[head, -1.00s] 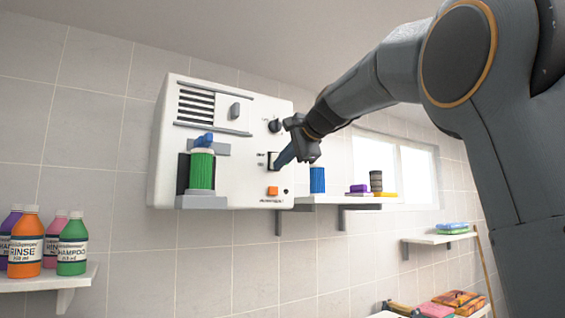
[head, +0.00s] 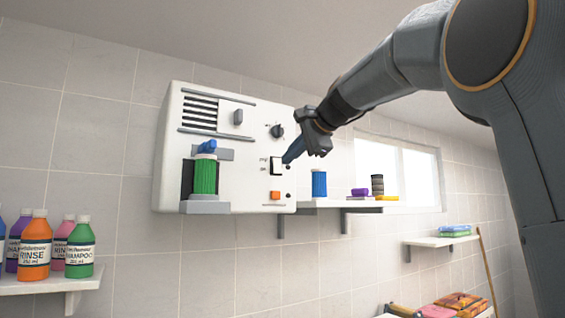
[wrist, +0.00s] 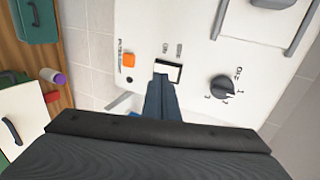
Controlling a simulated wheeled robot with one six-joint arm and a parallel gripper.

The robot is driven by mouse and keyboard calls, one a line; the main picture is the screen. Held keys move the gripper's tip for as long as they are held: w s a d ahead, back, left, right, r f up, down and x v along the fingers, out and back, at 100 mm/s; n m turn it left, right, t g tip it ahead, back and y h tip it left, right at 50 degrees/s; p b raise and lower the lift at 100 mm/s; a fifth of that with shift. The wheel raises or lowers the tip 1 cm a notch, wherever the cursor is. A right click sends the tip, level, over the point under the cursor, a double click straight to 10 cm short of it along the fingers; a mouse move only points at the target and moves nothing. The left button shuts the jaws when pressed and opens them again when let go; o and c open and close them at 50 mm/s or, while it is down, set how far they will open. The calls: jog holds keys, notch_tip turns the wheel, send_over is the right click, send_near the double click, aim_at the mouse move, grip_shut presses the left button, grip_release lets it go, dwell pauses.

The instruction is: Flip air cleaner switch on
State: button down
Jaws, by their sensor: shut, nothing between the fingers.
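The air cleaner (head: 235,195) is a white box on the tiled wall, with slatted vents, a dial and an orange button. Its switch (head: 276,166) is a small rocker in a dark frame, right of centre on the front. In the wrist view the switch (wrist: 168,70) shows a white face in a black frame, with two small labels beside it. My gripper (head: 288,158) is shut and empty. Its fingertips are just right of the switch; in the wrist view they (wrist: 163,82) overlap the switch's near edge. I cannot tell whether they touch it, or which way the rocker sits.
The dial (head: 276,131) is above the switch and the orange button (head: 275,196) below it. A green canister (head: 204,176) stands on the left ledge. A shelf (head: 350,204) at right holds a blue canister (head: 319,183). Bottles (head: 79,246) stand on a lower left shelf.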

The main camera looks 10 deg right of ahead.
jog(key=b+v, duration=0.2)
jog(key=v, duration=0.7)
jog(key=shift+s+r, duration=0.15)
jog(key=shift+r, duration=0.3)
jog(key=shift+d, duration=0.15)
